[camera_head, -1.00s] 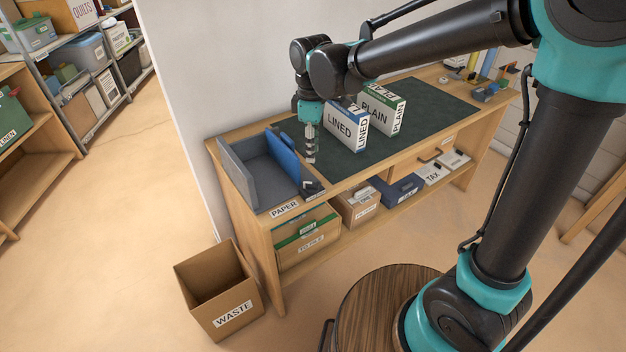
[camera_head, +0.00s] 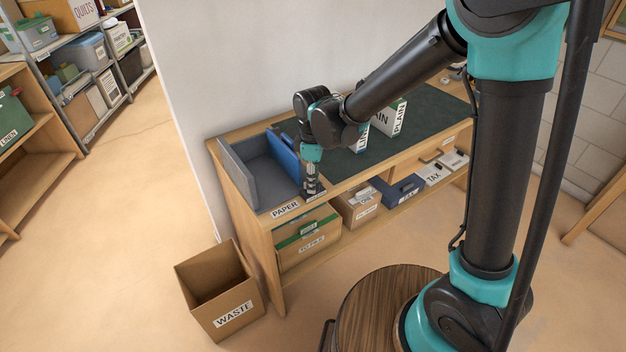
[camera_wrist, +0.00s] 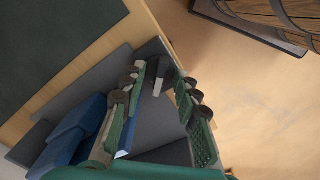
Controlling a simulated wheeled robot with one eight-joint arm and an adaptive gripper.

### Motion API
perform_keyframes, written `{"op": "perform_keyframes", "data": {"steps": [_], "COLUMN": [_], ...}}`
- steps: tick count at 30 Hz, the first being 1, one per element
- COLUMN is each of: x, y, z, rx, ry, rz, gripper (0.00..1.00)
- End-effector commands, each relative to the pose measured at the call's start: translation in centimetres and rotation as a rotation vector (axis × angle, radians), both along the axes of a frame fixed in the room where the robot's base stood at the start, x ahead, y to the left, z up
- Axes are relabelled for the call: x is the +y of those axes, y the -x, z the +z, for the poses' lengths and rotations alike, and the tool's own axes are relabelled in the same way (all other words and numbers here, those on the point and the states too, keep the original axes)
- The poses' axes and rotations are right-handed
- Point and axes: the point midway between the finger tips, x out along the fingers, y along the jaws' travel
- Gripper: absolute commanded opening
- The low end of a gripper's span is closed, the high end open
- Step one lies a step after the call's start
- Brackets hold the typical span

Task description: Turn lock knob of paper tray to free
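The grey paper tray (camera_head: 240,170) stands at the left end of the workbench, with a blue upright piece (camera_head: 284,158) inside it. My gripper (camera_head: 311,192) points down at the tray's front right corner and hides the lock knob there. In the wrist view my gripper (camera_wrist: 156,92) has its two fingers spread apart. A small dark and light grey piece, seemingly the lock knob (camera_wrist: 159,74), shows between the fingertips. I cannot tell whether the fingers touch it. The blue piece (camera_wrist: 78,128) also shows to the left in the wrist view.
The LINED box (camera_head: 362,139) and PLAIN box (camera_head: 390,118) stand on the dark mat right of my gripper, partly behind my arm. Labelled boxes sit on the shelf below. An open WASTE box (camera_head: 232,318) stands on the floor.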

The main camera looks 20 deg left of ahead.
Motion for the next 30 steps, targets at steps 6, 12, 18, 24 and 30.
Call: {"op": "perform_keyframes", "data": {"steps": [6, 12, 18, 24, 30], "x": [-0.01, -0.01, -0.01, -0.01, -0.01], "y": [0.01, 0.00, 0.00, -0.01, -0.01], "z": [0.02, 0.03, 0.04, 0.04, 0.05], "rx": [0.000, 0.000, 0.000, 0.000, 0.000], "ry": [0.000, 0.000, 0.000, 0.000, 0.000], "rz": [0.000, 0.000, -0.003, -0.046, -0.161], "gripper": [0.15, 0.00, 0.00, 0.00, 0.00]}}
